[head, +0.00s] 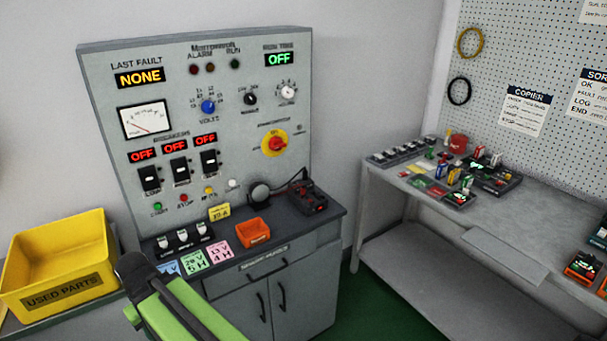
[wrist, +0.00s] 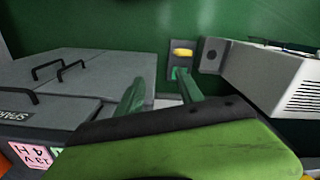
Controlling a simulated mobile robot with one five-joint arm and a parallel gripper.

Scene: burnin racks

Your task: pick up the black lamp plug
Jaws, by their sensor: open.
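I cannot single out a black lamp plug with certainty in either view. In the head view, a row of small black holders with white tops (head: 183,240) stands on the left of the console ledge. A round dark piece (head: 260,194) lies farther right, beside a black block with red parts (head: 307,198) and a dark cable. My gripper (wrist: 160,88) shows in the wrist view with its two green fingers apart and nothing between them. Beyond the right finger is a small dark plate with a yellow part (wrist: 182,53).
A yellow used-parts bin (head: 60,262) stands at the left. An orange tray (head: 252,232) and coloured cards (head: 194,260) lie on the ledge. A grey workbench (head: 430,208) with several small parts is at the right. Green floor (head: 370,305) shows between.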

